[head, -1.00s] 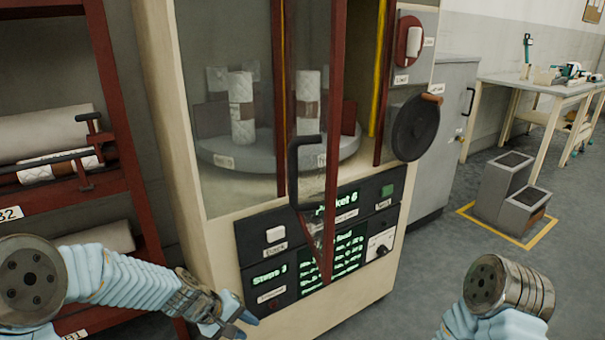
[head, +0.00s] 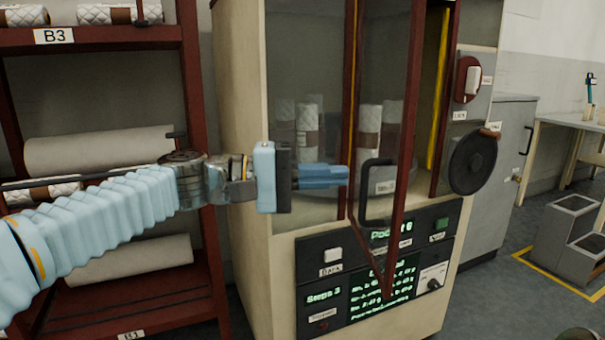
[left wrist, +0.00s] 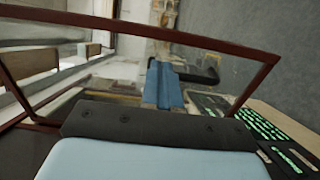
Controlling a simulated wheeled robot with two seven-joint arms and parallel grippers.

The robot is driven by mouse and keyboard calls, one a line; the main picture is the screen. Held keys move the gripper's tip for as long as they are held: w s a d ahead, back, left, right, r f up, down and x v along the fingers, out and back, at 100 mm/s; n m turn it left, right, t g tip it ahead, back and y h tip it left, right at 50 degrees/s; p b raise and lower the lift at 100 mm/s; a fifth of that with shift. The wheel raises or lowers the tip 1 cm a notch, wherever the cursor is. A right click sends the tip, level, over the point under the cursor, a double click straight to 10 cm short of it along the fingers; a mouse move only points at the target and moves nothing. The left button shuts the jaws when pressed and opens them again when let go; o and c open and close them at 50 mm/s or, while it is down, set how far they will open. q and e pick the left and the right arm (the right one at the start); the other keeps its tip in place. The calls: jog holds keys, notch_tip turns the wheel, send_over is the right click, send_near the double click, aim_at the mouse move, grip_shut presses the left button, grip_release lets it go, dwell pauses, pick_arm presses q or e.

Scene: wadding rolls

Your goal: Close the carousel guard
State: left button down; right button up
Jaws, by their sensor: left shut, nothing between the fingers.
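The carousel guard (head: 404,130) is a clear panel in a dark red frame, swung out from the cream cabinet and standing partly open. Contact cannot be told. In the left wrist view the blue fingers (left wrist: 164,84) lie before the guard's frame (left wrist: 258,85), with the handle (left wrist: 203,75) beside them. My right gripper is out of view.
White rolls (head: 308,130) stand inside the cabinet behind the glass. A control panel (head: 335,285) with green text lies below. A black disc (head: 473,161) is on the cabinet's right side. A red roll rack (head: 205,230) stands at left. Grey steps (head: 570,245) stand at right.

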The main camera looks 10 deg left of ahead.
aim_at(396, 174)
pick_arm(q)
jog(key=x, duration=0.7)
jog(key=shift+w+p, duration=0.1)
jog(key=shift+p, duration=0.3)
jog(key=shift+d, duration=0.1)
